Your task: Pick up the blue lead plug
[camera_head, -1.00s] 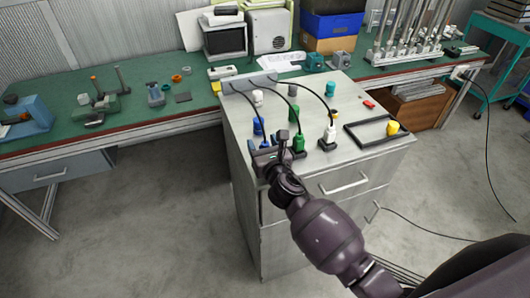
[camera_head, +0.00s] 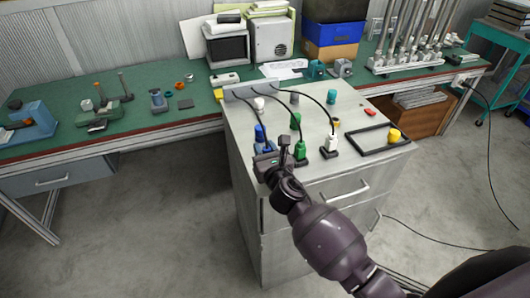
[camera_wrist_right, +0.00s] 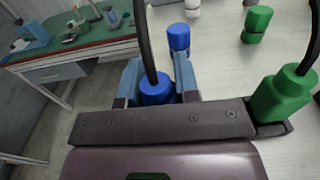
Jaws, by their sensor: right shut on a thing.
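The blue lead plug (camera_wrist_right: 157,90) sits between the two blue-grey fingers of my right gripper (camera_wrist_right: 158,82) in the right wrist view, with a black cable rising from its top. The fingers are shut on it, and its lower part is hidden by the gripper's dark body. In the head view the right gripper (camera_head: 270,156) is at the front left of the grey cabinet top, and the plug (camera_head: 266,145) is partly hidden there. A separate blue piece (camera_wrist_right: 178,38) stands just behind the plug and also shows in the head view (camera_head: 259,132). My left gripper is not in view.
A green lead plug (camera_wrist_right: 283,95) stands close to the right of the gripper, and a white plug (camera_head: 331,144) is farther right. Cables run back to a grey block (camera_head: 250,89). A black frame (camera_head: 365,150) and yellow piece (camera_head: 394,136) lie at the right of the top.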

